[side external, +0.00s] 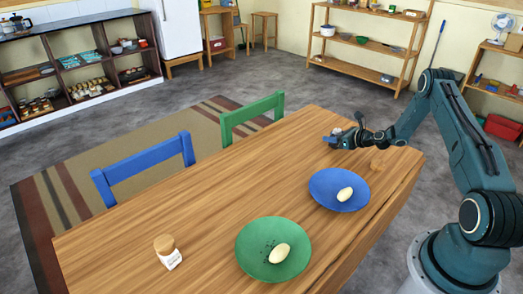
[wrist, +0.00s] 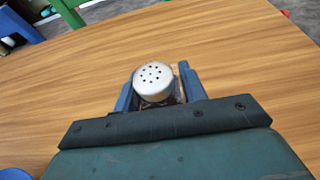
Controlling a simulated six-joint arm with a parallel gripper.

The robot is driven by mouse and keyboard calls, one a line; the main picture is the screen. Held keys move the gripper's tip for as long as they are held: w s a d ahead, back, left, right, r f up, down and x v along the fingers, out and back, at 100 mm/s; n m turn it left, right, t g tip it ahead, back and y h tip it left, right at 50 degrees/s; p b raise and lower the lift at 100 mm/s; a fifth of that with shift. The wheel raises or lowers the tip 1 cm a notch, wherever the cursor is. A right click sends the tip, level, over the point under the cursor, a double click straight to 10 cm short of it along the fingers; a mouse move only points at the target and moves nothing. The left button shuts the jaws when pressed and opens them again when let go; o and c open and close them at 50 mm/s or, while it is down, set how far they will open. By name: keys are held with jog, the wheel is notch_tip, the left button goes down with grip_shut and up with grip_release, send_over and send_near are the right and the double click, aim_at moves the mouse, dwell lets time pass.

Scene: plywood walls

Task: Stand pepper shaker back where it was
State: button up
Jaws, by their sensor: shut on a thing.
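My gripper (wrist: 158,92) is shut on the pepper shaker (wrist: 154,80), with a blue finger on each side of it. In the wrist view its pale metal top with several dark holes faces the camera; most of its body is hidden. In the side view my gripper (side external: 343,138) is low over the far right part of the wooden table (side external: 210,200), and the shaker (side external: 336,131) is small and partly hidden. I cannot tell whether its base touches the table.
A blue plate (side external: 325,200) and a green plate (side external: 245,248) each hold a pale egg-shaped item; dark specks lie on the green one. A white shaker with a wooden top (side external: 165,243) stands at front left.

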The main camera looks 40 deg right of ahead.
jog(key=o, duration=1.1)
jog(key=shift+f, duration=0.1)
jog(key=shift+c, duration=0.2)
jog(key=shift+s, duration=0.15)
jog(key=shift+v, duration=3.7)
jog(key=shift+r, duration=0.2)
